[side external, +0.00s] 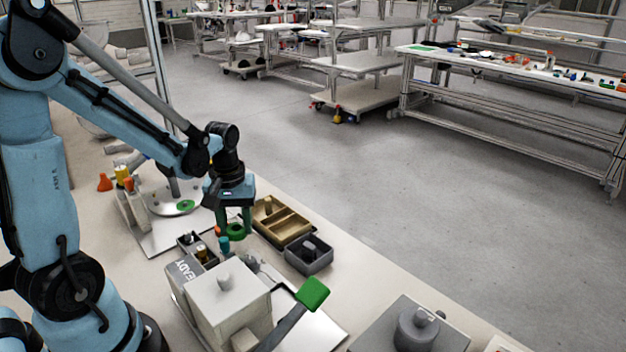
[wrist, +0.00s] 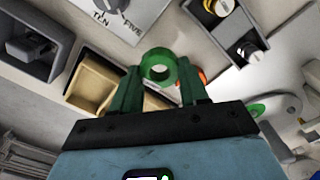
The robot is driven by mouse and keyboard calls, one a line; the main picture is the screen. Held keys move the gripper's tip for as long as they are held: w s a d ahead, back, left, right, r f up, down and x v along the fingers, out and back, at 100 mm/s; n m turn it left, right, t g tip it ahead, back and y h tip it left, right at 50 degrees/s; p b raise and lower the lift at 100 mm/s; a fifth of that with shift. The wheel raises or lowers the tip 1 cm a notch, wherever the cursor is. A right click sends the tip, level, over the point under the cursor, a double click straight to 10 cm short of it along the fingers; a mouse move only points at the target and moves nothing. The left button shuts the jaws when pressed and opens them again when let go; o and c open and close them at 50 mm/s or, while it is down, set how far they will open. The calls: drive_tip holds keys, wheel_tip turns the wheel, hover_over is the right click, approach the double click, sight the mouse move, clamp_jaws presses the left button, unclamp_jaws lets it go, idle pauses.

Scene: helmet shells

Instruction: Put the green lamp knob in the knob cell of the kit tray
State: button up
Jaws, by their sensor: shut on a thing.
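My gripper (side external: 235,222) is shut on the green lamp knob (side external: 236,231), a green ring-shaped piece. In the wrist view the knob (wrist: 147,66) sits between the two green fingers of my gripper (wrist: 160,80). It is held in the air, near the tan compartment tray (side external: 285,224), which also shows in the wrist view (wrist: 82,92). A small dark grey tray with cells (side external: 184,240) stands to the left, and its cells hold small parts in the wrist view (wrist: 240,28). I cannot tell which tray is the kit tray or which cell is the knob cell.
A dark grey box (side external: 310,268) with a grey part inside stands right of the tan tray. A light grey box with a knob (side external: 228,300) and a green-ended lever (side external: 312,293) are in front. A round plate with a green disc (side external: 180,206) lies behind left. Bench edge is at right.

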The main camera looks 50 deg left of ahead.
wheel_tip(320, 180, up, 6)
drive_tip(key=w+d+r+n, duration=0.2)
drive_tip(key=w+d+n, duration=0.15)
drive_tip(key=d, duration=0.45)
drive_tip(key=w+d+r+n, duration=0.1)
drive_tip(key=w+d+n, duration=0.25)
drive_tip(key=d, duration=0.35)
hover_over(289, 231)
drive_tip(key=shift+n, duration=0.4)
wheel_tip(289, 231, down, 7)
drive_tip(key=shift+r, duration=0.1)
drive_tip(key=shift+f, duration=2.05)
drive_tip(key=shift+f, duration=0.1)
drive_tip(key=o, duration=0.7)
drive_tip(key=shift+o, duration=0.2)
